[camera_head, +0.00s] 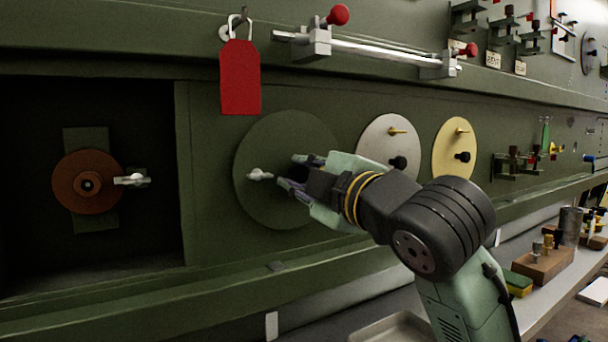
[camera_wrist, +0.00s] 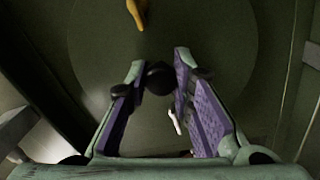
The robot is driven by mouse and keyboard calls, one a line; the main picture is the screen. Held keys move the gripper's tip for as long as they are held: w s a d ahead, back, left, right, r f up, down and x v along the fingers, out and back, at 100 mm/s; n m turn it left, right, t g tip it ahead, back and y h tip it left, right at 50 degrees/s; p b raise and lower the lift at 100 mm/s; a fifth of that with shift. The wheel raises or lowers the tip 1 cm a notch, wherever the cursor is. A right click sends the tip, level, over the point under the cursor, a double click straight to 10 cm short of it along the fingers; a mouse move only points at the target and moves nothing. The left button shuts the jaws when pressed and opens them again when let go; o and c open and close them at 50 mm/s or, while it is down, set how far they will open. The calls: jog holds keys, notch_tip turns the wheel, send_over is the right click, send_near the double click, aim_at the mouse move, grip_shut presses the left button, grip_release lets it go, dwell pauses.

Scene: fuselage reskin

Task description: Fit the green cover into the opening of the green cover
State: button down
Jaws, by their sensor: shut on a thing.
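The green cover (camera_head: 275,140) is a large round disc, upright against the green fuselage wall. It also fills the middle of the wrist view (camera_wrist: 215,35). My gripper (camera_head: 292,173) is shut on its black knob (camera_wrist: 159,77), which shows between the purple finger pads in the wrist view. A yellow handle (camera_wrist: 136,12) shows above the knob there. A small silver latch (camera_head: 260,175) shows left of the fingertips. The opening for the cover is not visible, and I cannot tell whether the disc sits flush in it.
A dark open bay (camera_head: 30,150) with a brown round part (camera_head: 87,181) lies at left. A red tag (camera_head: 240,78) hangs above the cover. A grey disc (camera_head: 375,140) and a yellow disc (camera_head: 450,140) are to the right, close to my arm. A bench (camera_head: 535,305) stands at lower right.

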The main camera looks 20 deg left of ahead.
jog(key=shift+w+a, duration=0.4)
jog(key=shift+a, duration=0.1)
jog(key=c, duration=1.3)
grip_release()
jog(key=shift+v, duration=2.55)
